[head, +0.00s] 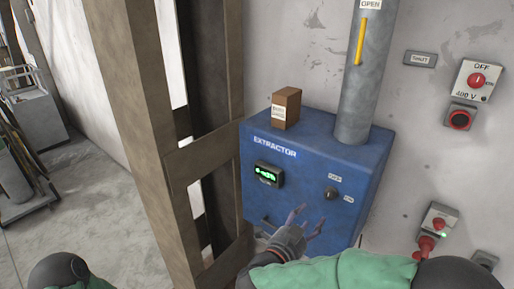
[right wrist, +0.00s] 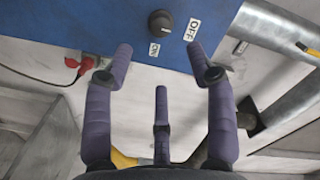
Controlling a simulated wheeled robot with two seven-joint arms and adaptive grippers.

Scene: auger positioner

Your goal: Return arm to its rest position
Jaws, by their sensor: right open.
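My right gripper (head: 309,219) is open and empty in front of the lower part of the blue extractor box (head: 300,155). In the right wrist view its spread purple fingers (right wrist: 161,72) hold nothing. The black knob (head: 330,193) is on the box's front face, above and right of the fingertips in the head view. In the right wrist view the knob (right wrist: 161,22) lies beyond the fingertips, between an OFF label (right wrist: 193,30) and an ON label (right wrist: 154,49); I see no contact. My left gripper is out of view.
A lit green display (head: 268,174) is on the box. A small brown block (head: 286,108) and a grey pipe (head: 365,75) stand on top. Wall switches (head: 477,80) and a red plug (head: 427,244) are at right. A wooden post (head: 140,130) stands left.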

